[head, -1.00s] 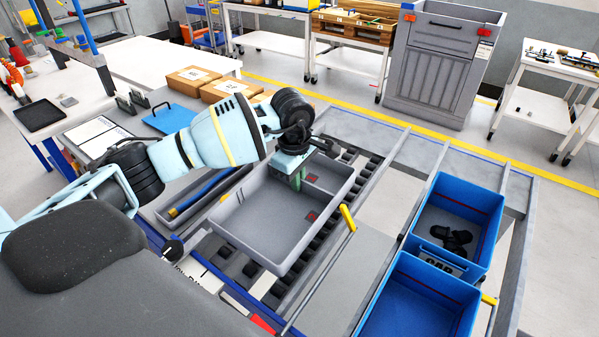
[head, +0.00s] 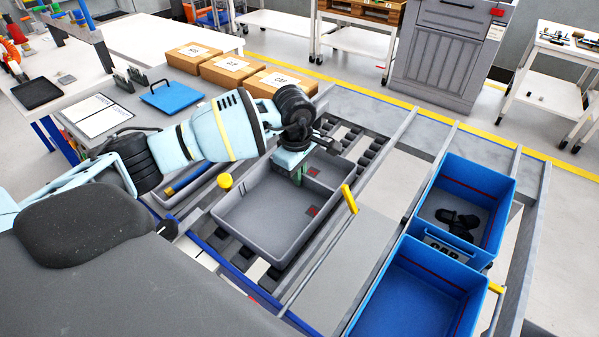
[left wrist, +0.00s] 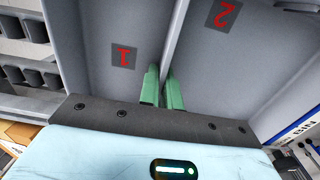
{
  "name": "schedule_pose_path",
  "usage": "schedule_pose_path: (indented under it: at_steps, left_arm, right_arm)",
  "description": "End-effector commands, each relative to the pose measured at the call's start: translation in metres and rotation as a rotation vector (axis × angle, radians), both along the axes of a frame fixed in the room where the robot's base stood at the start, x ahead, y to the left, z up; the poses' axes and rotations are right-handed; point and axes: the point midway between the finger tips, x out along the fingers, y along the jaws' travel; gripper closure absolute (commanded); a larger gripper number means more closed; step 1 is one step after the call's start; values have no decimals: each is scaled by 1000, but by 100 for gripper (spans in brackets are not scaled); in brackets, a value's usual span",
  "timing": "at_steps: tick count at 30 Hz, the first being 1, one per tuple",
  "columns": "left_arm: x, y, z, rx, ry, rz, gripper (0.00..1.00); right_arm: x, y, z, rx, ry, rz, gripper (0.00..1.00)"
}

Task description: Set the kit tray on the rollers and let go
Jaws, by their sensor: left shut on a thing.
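The grey kit tray (head: 258,222) lies over the roller track (head: 240,259) in the head view. Its floor looks level and rollers show past its near and far ends. I cannot tell whether its underside touches them. My left gripper (head: 298,178) comes down from above and is shut on the tray's inner divider. In the left wrist view the green fingers (left wrist: 163,90) sit on either side of the divider (left wrist: 174,45), between tray floors marked 1 and 2. My right gripper is not in view.
Two blue bins (head: 415,290) stand right of the track, the far one holding dark parts (head: 457,218). Cardboard boxes (head: 228,70) sit behind my arm.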

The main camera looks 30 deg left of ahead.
Motion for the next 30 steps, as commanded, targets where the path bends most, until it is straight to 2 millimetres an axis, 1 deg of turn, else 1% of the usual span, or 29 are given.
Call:
schedule_pose_path:
  at_steps: [2, 3, 8, 9, 20, 30]
  left_arm:
    - [0, 0, 1, 0, -2, 0, 100]
    - [0, 0, 1, 0, -2, 0, 92]
    - [0, 0, 1, 0, -1, 0, 71]
    - [0, 0, 1, 0, -1, 0, 69]
    - [0, 0, 1, 0, 1, 0, 69]
    - [0, 0, 18, 0, -2, 0, 69]
  right_arm:
    - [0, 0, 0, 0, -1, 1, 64]
    - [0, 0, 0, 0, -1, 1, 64]
    - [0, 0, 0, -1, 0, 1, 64]
    - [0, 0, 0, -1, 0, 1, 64]
    - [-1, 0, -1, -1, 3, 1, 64]
    - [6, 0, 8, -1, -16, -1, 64]
